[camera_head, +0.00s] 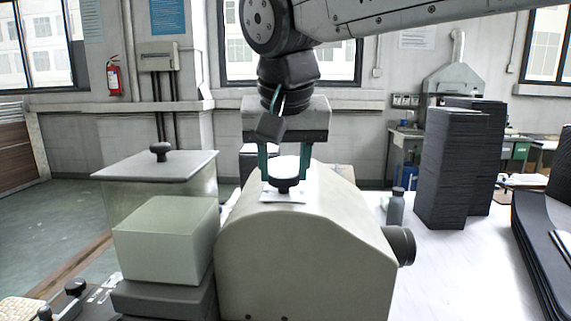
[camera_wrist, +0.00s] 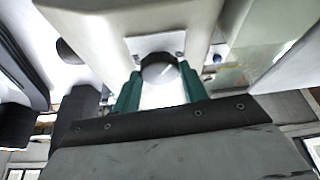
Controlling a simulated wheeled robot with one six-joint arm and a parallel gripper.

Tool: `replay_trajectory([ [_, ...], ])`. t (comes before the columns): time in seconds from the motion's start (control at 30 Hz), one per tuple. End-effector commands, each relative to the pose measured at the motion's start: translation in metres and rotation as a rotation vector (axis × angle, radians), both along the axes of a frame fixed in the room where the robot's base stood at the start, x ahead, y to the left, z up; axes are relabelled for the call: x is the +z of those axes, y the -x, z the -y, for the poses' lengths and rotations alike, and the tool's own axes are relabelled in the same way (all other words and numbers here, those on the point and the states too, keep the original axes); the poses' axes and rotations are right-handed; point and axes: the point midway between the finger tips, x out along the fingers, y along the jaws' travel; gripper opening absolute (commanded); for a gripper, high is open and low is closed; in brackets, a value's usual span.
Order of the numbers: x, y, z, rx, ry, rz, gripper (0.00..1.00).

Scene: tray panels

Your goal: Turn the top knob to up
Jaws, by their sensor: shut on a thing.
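The top knob (camera_head: 284,185) is a dark round knob on a white plate (camera_head: 296,197) on top of a cream housing (camera_head: 310,245). My gripper (camera_head: 284,178) points down at it, with its teal fingers on either side of the knob. The gripper is shut on the knob. Part of the knob's side is hidden by the fingers.
Another dark knob (camera_head: 400,245) sticks out of the housing's right side. A pale green box (camera_head: 167,240) and a lidded clear box (camera_head: 155,167) stand at the left. Tall dark stacks (camera_head: 452,170) and a grey bottle (camera_head: 395,207) stand at the right on the white table.

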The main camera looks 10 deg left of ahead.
Motion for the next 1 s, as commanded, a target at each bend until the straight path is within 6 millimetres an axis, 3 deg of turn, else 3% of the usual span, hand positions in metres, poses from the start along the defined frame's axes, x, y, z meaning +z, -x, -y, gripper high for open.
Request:
replay_trajectory([
  [0.6, -0.0017, -0.0004, -0.0060, -0.575, 0.003, -0.002, 0.20],
  [1.0, -0.0016, -0.0012, -0.0074, -0.837, 0.002, -0.004, 0.20],
])
